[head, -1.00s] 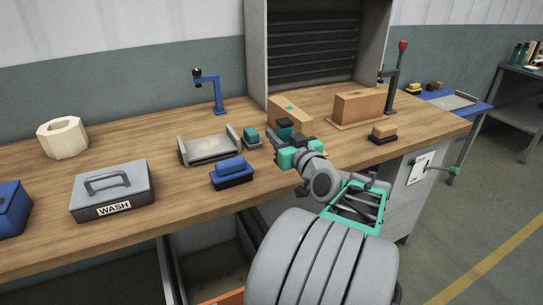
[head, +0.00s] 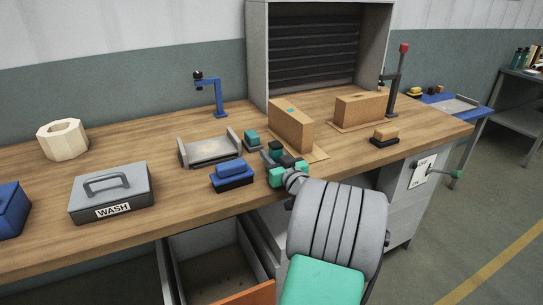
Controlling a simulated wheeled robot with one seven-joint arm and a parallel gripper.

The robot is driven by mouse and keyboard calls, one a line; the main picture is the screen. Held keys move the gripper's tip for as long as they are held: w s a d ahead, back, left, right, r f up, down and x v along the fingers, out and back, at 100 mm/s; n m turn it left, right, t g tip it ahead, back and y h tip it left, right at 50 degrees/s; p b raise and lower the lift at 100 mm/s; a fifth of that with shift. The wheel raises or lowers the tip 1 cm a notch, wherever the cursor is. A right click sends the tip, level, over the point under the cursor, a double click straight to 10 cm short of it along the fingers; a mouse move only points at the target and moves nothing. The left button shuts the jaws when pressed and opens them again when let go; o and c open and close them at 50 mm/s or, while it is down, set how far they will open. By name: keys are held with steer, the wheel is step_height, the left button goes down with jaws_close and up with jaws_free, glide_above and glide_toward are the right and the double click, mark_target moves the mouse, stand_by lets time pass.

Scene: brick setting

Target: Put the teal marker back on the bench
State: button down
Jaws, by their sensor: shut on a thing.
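The teal marker (head: 276,146) is a small dark teal block between the dark fingers of my gripper (head: 277,155). My gripper is shut on it, over the front part of the wooden bench (head: 120,228). The fingers hide most of the marker, and I cannot tell whether its underside touches the bench. A tall brown block (head: 291,130) with a small teal patch on its top stands just behind my gripper. A teal block on a dark base (head: 251,139) sits to the left of and behind my gripper.
A blue block on a black base (head: 231,176) lies close to the left, before a grey tray (head: 209,151). A grey WASH box (head: 110,193) stands further left. A tan block on a black base (head: 385,137) is at right. An open drawer (head: 215,270) sits below.

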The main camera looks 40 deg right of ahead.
steer(key=c, duration=1.1)
jaws_free()
steer(key=shift+o, duration=0.2)
steer(key=shift+r+p, duration=0.2)
steer(key=shift+p, duration=0.15)
steer(key=b+v, duration=0.1)
steer(key=v, duration=1.1)
steer(key=shift+a, duration=0.1)
